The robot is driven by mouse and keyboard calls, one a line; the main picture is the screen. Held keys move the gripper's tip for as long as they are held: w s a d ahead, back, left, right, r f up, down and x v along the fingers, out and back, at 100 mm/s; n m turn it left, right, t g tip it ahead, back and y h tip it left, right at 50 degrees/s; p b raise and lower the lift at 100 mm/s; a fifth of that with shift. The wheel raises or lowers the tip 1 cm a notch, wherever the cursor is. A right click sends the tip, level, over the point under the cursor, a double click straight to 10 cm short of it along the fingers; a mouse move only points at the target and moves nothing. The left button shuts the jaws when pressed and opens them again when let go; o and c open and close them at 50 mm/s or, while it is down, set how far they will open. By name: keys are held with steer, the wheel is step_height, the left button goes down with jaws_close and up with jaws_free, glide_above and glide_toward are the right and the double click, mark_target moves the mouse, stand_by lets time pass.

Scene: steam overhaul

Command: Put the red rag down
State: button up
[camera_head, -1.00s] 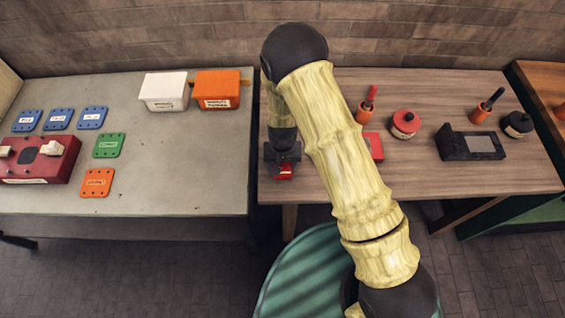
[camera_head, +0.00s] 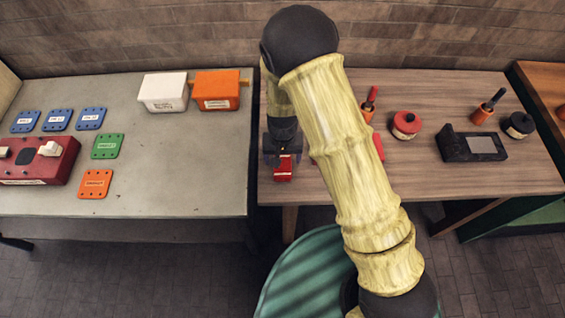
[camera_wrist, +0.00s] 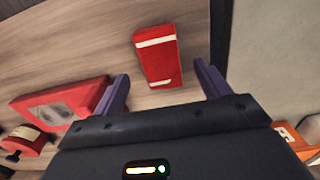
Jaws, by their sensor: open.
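The red rag (camera_head: 283,171) is a folded red block with white stripes, lying on the wooden table near its front left edge. In the wrist view the rag (camera_wrist: 158,58) lies on the wood ahead of the fingers, in line with the gap between them. My gripper (camera_wrist: 160,76) is open, with one purple finger to each side and clear space between each finger and the rag. In the head view my gripper (camera_head: 283,154) is just behind the rag, and its fingers are hard to make out.
A red flat case (camera_head: 378,147), partly behind my arm, a red round tin (camera_head: 406,124) and a black device (camera_head: 470,144) stand to the right. The grey bench (camera_head: 190,160) with plates and boxes is at left, across a narrow gap. The wooden table's (camera_head: 420,180) front strip is clear.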

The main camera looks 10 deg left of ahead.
step_height(320, 180, up, 7)
steer(key=shift+b, duration=0.45)
stand_by(0.6)
steer(key=s+d+r+m+t, duration=0.1)
steer(key=d+r, duration=0.3)
steer(key=d, duration=0.4)
steer(key=s+d+r, duration=0.3)
steer(key=d+r, duration=0.2)
steer(key=d, duration=0.4)
steer(key=s+d+r+m+t, duration=0.1)
steer(key=s+d+r, duration=0.2)
steer(key=d+r, duration=0.2)
steer(key=d, duration=0.3)
steer(key=shift+d+r+m+t, duration=0.25)
steer(key=shift+d+m+t, duration=0.05)
steer(key=shift+o, duration=0.4)
steer(key=n+g+p, duration=0.3)
glide_above(283, 165)
step_height(283, 165, down, 8)
